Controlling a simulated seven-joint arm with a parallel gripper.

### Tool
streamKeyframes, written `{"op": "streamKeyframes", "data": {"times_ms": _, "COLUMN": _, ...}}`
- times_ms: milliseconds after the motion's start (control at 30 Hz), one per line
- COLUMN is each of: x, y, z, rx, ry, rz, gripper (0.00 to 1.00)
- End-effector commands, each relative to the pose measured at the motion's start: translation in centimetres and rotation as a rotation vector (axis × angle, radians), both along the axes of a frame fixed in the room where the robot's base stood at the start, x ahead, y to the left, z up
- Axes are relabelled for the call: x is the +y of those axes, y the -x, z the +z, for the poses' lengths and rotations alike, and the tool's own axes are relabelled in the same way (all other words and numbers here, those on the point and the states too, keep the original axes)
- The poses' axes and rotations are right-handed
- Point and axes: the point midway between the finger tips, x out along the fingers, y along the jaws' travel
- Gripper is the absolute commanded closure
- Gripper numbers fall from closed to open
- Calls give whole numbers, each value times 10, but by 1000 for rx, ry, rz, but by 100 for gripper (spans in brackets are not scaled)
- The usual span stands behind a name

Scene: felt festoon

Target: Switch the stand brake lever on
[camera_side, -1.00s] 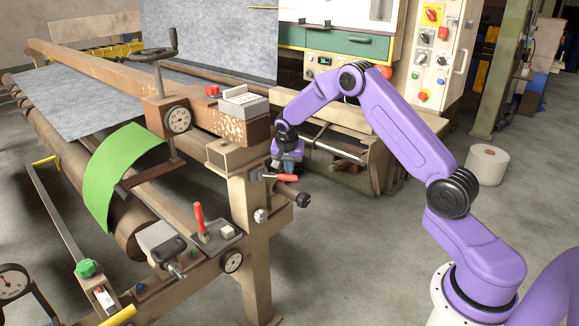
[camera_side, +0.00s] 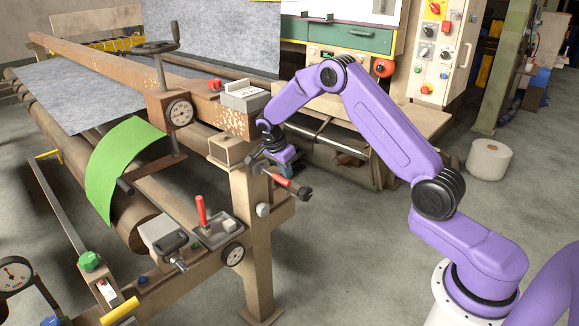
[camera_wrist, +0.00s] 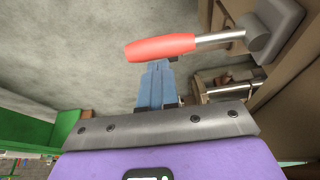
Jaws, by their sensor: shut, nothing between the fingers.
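The lever with the red handle (camera_side: 284,180) sits on the side of the stand's post, just under the beam end. In the side view its handle slopes down to the right. In the wrist view the red handle (camera_wrist: 160,47) lies across the picture, joined by a metal rod to a grey pivot at the upper right. My gripper (camera_side: 284,164) is right above the lever in the side view. In the wrist view its blue fingers (camera_wrist: 157,68) are shut and empty, with their tips at the handle; whether they touch it I cannot tell.
A dark knob (camera_side: 305,194) sticks out just right of the near lever. The stand's post (camera_side: 255,245) is below. Open floor (camera_side: 350,255) lies to the right.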

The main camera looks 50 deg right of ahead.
Motion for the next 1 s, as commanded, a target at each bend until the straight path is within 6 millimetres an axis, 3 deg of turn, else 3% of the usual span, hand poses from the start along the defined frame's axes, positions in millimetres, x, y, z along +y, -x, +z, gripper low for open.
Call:
{"op": "streamKeyframes", "data": {"times_ms": 500, "x": 41, "y": -4, "z": 0, "rx": -1, "ry": -2, "rz": -416, "gripper": 100}}
{"op": "streamKeyframes", "data": {"times_ms": 1000, "x": 54, "y": -8, "z": 0, "rx": -2, "ry": -1, "rz": -550, "gripper": 100}}
